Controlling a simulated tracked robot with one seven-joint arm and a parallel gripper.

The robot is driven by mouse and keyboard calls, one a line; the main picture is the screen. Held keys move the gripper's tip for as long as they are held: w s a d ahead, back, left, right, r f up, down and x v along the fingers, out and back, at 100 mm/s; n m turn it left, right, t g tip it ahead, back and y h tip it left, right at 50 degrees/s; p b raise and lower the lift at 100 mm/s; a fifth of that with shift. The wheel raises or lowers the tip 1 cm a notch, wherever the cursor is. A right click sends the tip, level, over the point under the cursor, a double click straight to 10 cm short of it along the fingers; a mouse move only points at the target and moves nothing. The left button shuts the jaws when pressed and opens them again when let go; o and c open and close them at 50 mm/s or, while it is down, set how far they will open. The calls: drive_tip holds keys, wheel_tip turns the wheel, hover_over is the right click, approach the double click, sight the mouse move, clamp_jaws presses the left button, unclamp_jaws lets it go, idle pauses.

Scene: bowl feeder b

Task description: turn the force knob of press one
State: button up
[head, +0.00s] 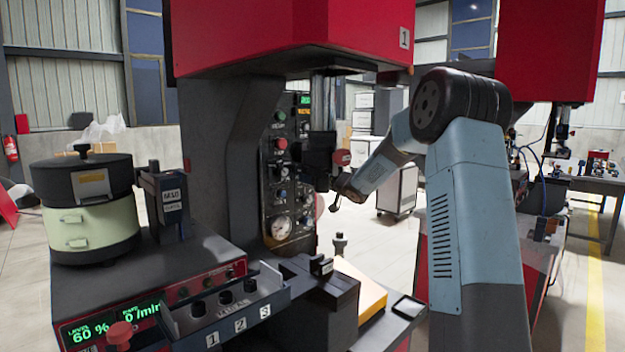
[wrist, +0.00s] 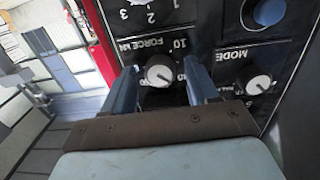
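Press one (head: 215,150) stands in the middle of the head view, with a red head marked 1. Its dark control panel (head: 283,180) carries buttons, knobs and a gauge. In the wrist view the panel appears upside down, and the force knob (wrist: 160,72), round and pale-faced, sits by the label "FORCE kN". My gripper (wrist: 162,88) is open, with one finger on each side of the knob and a gap showing beside it. I cannot tell how deep the fingers reach. In the head view my gripper (head: 339,198) is small, close to the panel's right side.
A mode knob (wrist: 258,84) sits right of the fingers in the wrist view, with a blue round part (wrist: 268,12) above it. In the head view, a bowl feeder (head: 90,210) and a tray (head: 190,322) stand at the left front.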

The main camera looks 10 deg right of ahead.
drive_tip(key=v, duration=1.3)
drive_tip(key=shift+s+d, duration=0.25)
drive_tip(key=shift+s, duration=0.05)
drive_tip(key=shift+s+f, duration=0.1)
